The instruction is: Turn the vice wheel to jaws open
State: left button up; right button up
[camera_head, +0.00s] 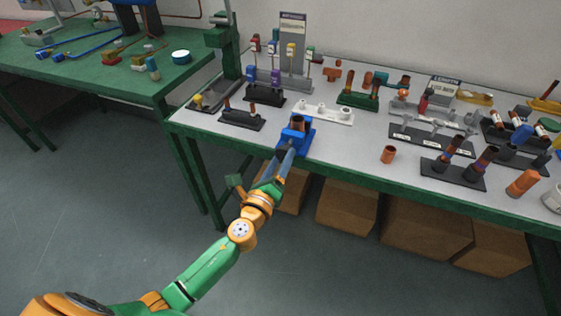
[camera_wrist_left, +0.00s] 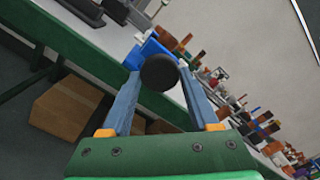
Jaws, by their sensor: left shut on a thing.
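The blue vice (camera_head: 296,134) is mounted at the front edge of the grey-topped bench. A brown cylindrical piece (camera_head: 298,121) shows at its top; I cannot tell how tightly the jaws sit around it. In the left wrist view the round black vice wheel (camera_wrist_left: 159,72) faces me, with the blue vice body (camera_wrist_left: 148,48) behind it. My left gripper (camera_head: 283,156) reaches up to the front of the vice. In the wrist view its two long blue-grey fingers (camera_wrist_left: 159,80) are shut on the wheel, one on each side. My right gripper is not in view.
The grey bench top (camera_head: 345,141) carries black racks, copper fittings and a white manifold (camera_head: 319,112) close behind the vice. A loose copper ring (camera_head: 388,155) lies to the right. Cardboard boxes (camera_head: 347,207) stand under the bench. The floor on the left is open.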

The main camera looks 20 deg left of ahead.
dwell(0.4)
pick_arm(q)
jog(key=o, duration=1.4)
jog(key=shift+w, duration=0.1)
jog(key=s, duration=0.7)
jog(key=shift+s+b, duration=0.1)
jog(key=shift+b, duration=0.2)
jog(key=shift+a, duration=0.1)
